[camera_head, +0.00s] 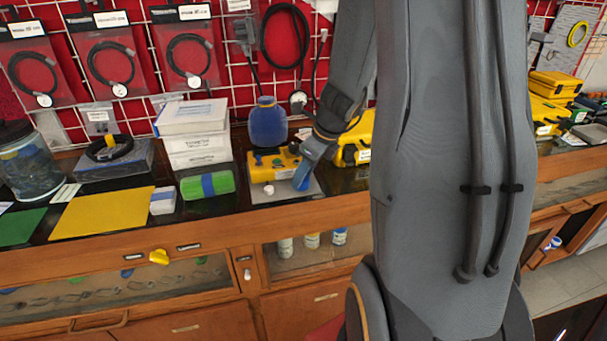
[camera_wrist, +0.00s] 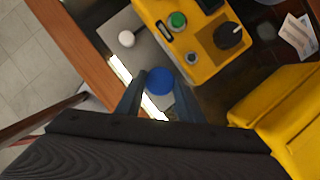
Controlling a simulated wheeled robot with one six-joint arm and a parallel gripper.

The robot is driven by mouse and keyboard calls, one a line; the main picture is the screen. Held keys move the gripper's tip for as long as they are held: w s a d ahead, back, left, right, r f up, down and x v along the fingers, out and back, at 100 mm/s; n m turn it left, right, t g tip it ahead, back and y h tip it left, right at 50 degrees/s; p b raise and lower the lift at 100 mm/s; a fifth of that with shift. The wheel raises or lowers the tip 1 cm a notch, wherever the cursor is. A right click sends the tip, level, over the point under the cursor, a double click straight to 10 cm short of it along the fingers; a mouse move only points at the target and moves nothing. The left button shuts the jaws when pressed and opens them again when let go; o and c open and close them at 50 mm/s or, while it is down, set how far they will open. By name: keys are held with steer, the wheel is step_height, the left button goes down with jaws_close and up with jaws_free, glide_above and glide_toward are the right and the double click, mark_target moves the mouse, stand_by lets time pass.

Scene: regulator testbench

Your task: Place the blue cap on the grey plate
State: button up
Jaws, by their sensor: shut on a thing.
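The blue cap (camera_wrist: 160,80) is round and sits between the fingertips of my gripper (camera_wrist: 159,88) in the wrist view. My gripper is shut on it. In the head view my gripper (camera_head: 308,165) points down beside the yellow control box, with a blue patch at its tip. The grey plate (camera_head: 262,197) lies on the dark bench top under and in front of that box. It also shows in the wrist view (camera_wrist: 148,52). The cap appears over the plate's near right part. I cannot tell whether it touches the plate.
A yellow control box (camera_head: 272,167) with knobs stands on the plate, and a small white knob (camera_head: 269,189) is near its front. A yellow case (camera_wrist: 285,110) stands close to my gripper. The wooden bench edge (camera_wrist: 85,62) is near.

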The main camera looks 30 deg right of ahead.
steer(key=shift+f, duration=0.2)
steer(key=o, duration=0.7)
steer(key=shift+o, duration=0.2)
steer(key=shift+r, duration=0.1)
steer(key=v, duration=1.2)
steer(key=s+a+f+n+g+h, duration=0.1)
steer(key=s+a+f+n, duration=0.2)
steer(key=a+n, duration=0.6)
steer(key=s+a+f+n+g+h, duration=0.1)
steer(key=s+a+f+n, duration=0.3)
steer(key=n, duration=1.7)
steer(key=shift+s+a+f+g, duration=0.15)
steer(key=shift+s+a+g, duration=0.25)
steer(key=shift+s+a, duration=1.75)
